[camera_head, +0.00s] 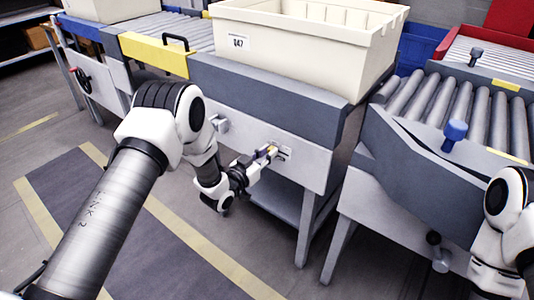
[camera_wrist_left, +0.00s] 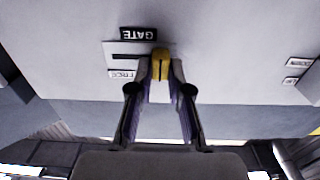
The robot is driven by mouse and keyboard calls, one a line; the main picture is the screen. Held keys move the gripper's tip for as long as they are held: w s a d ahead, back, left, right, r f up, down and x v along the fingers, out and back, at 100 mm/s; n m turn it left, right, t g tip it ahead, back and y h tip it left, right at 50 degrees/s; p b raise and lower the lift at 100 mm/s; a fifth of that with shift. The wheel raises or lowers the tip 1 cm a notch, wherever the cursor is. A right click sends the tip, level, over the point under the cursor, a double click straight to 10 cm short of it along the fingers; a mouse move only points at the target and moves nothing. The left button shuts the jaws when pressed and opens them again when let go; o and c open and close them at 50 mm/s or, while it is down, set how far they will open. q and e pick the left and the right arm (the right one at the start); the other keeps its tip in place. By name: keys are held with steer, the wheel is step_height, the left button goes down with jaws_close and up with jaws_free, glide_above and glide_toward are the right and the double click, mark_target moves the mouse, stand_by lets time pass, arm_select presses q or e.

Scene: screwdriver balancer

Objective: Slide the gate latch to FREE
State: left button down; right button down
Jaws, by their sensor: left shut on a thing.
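The gate latch is a small yellow tab (camera_wrist_left: 160,64) on a pale plate with a dark slot (camera_wrist_left: 125,57). In the left wrist view, which looks upside down, the tab stands at the slot's right end. A black GATE label (camera_wrist_left: 138,33) and a white FREE label (camera_wrist_left: 122,74) lie to its left. My left gripper (camera_wrist_left: 160,72) is shut on the tab, one finger on each side. In the head view my left gripper (camera_head: 263,157) reaches the grey side panel, where the latch plate (camera_head: 284,153) is partly hidden. My right gripper is out of view; only part of that arm shows.
A cream tote (camera_head: 300,45) stands on the conveyor above the panel. A yellow bar (camera_head: 153,55) with a black handle crosses the conveyor at left. Another roller conveyor with a blue knob (camera_head: 455,131) stands at right. Open floor lies in front of the panel.

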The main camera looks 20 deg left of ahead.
mark_target(288, 154)
arm_select(q)
steer(key=d, duration=0.1)
steer(key=s+d, duration=0.1)
steer(key=d, duration=0.2)
steer(key=shift+s+d+p, duration=0.35)
steer(key=shift+p, duration=0.05)
steer(key=c, duration=1.5)
jaws_free()
steer(key=o, duration=0.4)
steer(key=shift+d, duration=0.1)
steer(key=v, duration=1.2)
